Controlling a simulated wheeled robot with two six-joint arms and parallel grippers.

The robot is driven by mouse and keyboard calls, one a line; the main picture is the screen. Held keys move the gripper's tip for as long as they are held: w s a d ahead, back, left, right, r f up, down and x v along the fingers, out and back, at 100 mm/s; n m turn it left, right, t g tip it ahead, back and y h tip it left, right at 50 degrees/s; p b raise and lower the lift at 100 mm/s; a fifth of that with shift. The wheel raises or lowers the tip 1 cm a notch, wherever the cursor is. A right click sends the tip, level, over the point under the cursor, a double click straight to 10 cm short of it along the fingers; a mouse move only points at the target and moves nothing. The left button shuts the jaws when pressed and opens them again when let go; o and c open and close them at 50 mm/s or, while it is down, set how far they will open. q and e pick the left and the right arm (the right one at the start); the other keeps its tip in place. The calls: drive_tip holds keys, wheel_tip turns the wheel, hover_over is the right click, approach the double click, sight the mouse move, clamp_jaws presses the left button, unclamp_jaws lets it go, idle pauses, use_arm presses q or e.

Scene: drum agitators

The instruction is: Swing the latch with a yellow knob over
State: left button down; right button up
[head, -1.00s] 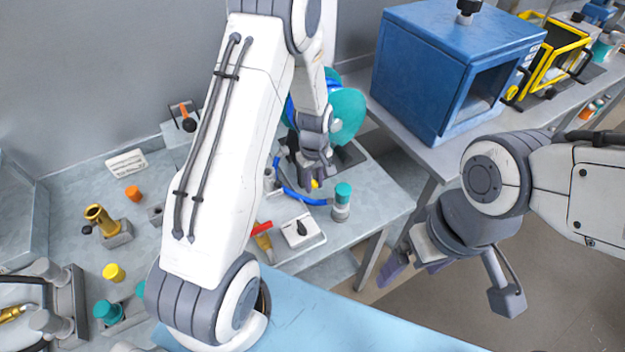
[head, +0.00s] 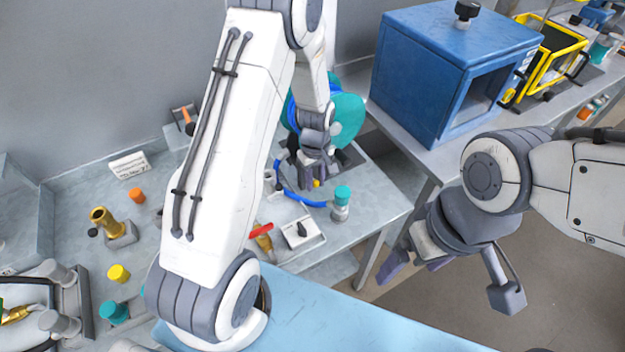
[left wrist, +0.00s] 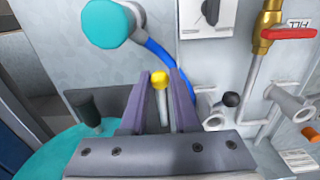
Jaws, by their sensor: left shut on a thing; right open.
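The yellow knob (head: 316,183) shows at the tips of my left gripper (head: 311,186), beside the teal drum reel. In the left wrist view the yellow knob (left wrist: 160,79) tops a pale stem that stands between the two purple fingers. My left gripper (left wrist: 163,78) is shut on this latch. The rest of the latch is hidden behind the gripper. My right gripper (head: 415,264) is open and empty, away from the bench over the floor.
A teal-capped post (head: 341,203) with a blue hose stands close to the left gripper. A red-handled valve (head: 262,236) and a white switch plate (head: 302,232) are nearer the bench's front. A blue box (head: 425,75) stands on the right bench.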

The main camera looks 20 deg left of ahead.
use_arm(q)
drive_tip(key=shift+r, duration=0.15)
drive_tip(key=shift+w+a+r+p, duration=0.1)
drive_tip(key=shift+r+p, duration=0.55)
drive_tip(key=shift+r, duration=0.15)
drive_tip(key=shift+w+a+r+p, duration=0.1)
drive_tip(key=shift+r+p, duration=0.55)
drive_tip(key=shift+r, duration=0.1)
drive_tip(key=shift+w+a+r+p, duration=0.2)
drive_tip(key=shift+a+r+p, duration=0.05)
drive_tip(key=shift+r+p, duration=0.3)
drive_tip(key=shift+w+a+r+p, duration=0.2)
drive_tip(key=shift+r+p, duration=0.2)
drive_tip(key=shift+r, duration=0.2)
drive_tip(key=c, duration=0.6)
unclamp_jaws()
drive_tip(key=shift+c, duration=0.2)
drive_tip(key=shift+f, duration=0.1)
